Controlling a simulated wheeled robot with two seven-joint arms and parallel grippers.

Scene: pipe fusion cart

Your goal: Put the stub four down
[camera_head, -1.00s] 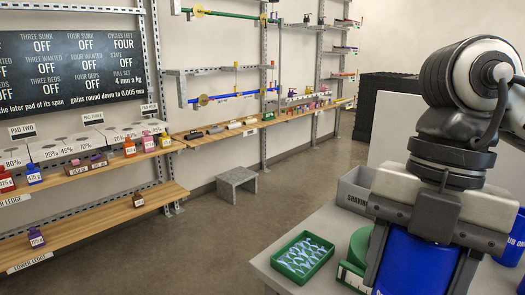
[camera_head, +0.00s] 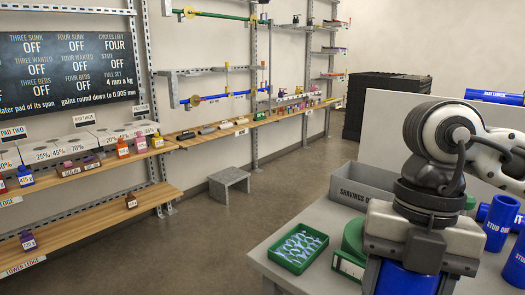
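A blue cylinder (camera_head: 404,281), apparently a stub, is at the bottom right of the head view; its lower part is cut off by the picture edge and its name cannot be read. My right gripper (camera_head: 408,270) points down with its fingers on both sides of the cylinder, shut on it. A blue stub marked STUB ONE (camera_head: 497,224) stands upright on the grey table (camera_head: 285,232) to the right. Another blue stub (camera_head: 516,268) is cut off at the right edge. My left gripper is not in view.
A green tray (camera_head: 298,249) with pale blue pieces sits on the table's left corner, beside a green round thing (camera_head: 353,238). A grey shavings bin (camera_head: 360,184) stands behind. Wall ledges (camera_head: 100,222) hold small coloured weights. A grey stool (camera_head: 229,185) stands on the floor.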

